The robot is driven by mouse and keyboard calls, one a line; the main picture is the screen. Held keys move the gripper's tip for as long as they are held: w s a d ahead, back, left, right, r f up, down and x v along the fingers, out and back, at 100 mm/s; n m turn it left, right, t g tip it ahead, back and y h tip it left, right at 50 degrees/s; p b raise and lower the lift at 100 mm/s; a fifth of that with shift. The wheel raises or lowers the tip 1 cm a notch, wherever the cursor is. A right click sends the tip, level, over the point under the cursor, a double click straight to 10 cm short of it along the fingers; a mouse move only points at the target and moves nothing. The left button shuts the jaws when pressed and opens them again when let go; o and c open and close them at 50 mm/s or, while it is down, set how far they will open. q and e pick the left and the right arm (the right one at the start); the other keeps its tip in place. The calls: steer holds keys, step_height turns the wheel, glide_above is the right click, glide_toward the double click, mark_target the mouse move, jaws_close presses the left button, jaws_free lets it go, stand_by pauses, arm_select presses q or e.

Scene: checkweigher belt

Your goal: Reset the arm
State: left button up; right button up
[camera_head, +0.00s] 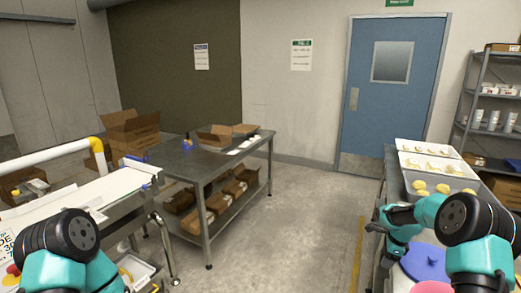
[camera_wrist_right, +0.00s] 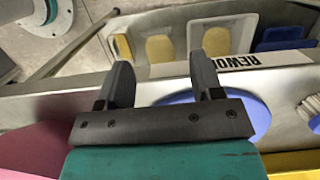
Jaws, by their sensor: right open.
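My right arm, teal and black, comes in at the lower right of the head view. Its gripper (camera_head: 392,250) points down beside the right-hand table and is partly hidden by the arm. In the right wrist view the two dark fingers of the right gripper (camera_wrist_right: 168,48) stand well apart with nothing held between them. They are over a metal edge, near a label starting "REWO" (camera_wrist_right: 265,63). My left arm shows only as teal and black links at the lower left of the head view; its gripper is out of frame.
The right-hand table carries white trays (camera_head: 420,147) of pale pieces, a grey tray (camera_head: 460,184) with yellow rounds and a blue round lid (camera_head: 424,262). A white belt (camera_head: 110,188) runs at left. A steel table (camera_head: 205,160) with boxes stands mid-room. Floor between is clear.

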steer(key=s+a+f+n+y, duration=0.1)
steer(key=s+a+f+n, duration=0.4)
steer(key=a+f, duration=0.3)
steer(key=s+a+f+n+y, duration=0.1)
steer(key=s+a+f+n, duration=0.45)
steer(key=a, duration=0.55)
steer(key=s+a+f+n, duration=0.2)
steer(key=s+a+n, duration=0.3)
steer(key=s, duration=0.4)
steer(key=s+a+f+n, duration=0.2)
steer(key=s+a+n, duration=0.4)
steer(key=s, duration=0.4)
steer(key=shift+a+f, duration=0.15)
steer(key=shift+a, duration=0.15)
